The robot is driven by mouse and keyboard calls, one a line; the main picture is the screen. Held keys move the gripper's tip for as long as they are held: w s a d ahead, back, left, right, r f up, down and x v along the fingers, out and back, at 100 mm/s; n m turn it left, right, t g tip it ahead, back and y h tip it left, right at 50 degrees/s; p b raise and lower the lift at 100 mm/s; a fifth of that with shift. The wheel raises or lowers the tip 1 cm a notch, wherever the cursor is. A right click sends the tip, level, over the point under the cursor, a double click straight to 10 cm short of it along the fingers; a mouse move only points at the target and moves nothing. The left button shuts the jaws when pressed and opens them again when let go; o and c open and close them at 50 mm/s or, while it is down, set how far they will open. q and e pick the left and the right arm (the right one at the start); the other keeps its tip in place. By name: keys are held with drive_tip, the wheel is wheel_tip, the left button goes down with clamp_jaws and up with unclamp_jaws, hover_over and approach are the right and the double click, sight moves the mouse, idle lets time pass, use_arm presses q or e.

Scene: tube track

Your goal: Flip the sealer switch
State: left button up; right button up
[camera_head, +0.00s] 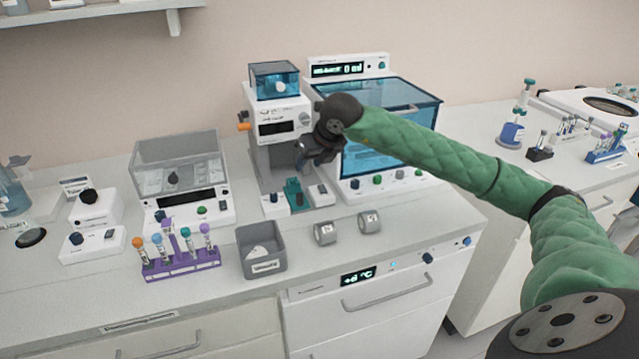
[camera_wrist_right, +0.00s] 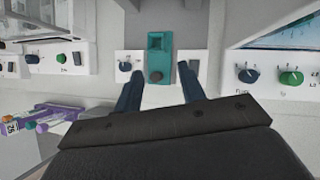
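The sealer (camera_head: 281,128) appears to be the tall white machine with a blue lid, a dark display and an orange knob on its left; its label is too small to read. At its foot is a teal holder (camera_head: 295,194), also in the wrist view (camera_wrist_right: 158,57). A small white box with a dark switch (camera_head: 321,190) stands right of the holder, and one with a dark knob (camera_head: 273,202) stands left of it. My right gripper (camera_head: 303,158) is in front of the sealer, above the holder. In the wrist view its fingers (camera_wrist_right: 160,88) are apart and empty. My left gripper is out of view.
A blue-lidded machine (camera_head: 390,115) stands close on the right, behind my right arm. A purple tube rack (camera_head: 180,262), a grey bin (camera_head: 262,250) and two grey rolls (camera_head: 347,229) sit along the front. A clear-lidded device (camera_head: 180,175) is on the left.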

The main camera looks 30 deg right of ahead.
sight(323, 189)
drive_tip(key=s+d+f+m+g+h, duration=0.2)
drive_tip(key=d, duration=0.1)
drive_tip(key=shift+s+d+f, duration=0.15)
drive_tip(key=shift+s+d, duration=0.1)
drive_tip(key=shift+s, duration=0.05)
use_arm(q)
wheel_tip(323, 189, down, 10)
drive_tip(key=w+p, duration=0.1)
drive_tip(key=p, duration=0.1)
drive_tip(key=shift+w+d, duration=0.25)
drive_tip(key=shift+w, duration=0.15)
use_arm(e)
drive_tip(key=x, duration=0.7)
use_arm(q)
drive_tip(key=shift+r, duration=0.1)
use_arm(e)
drive_tip(key=shift+c, duration=0.2)
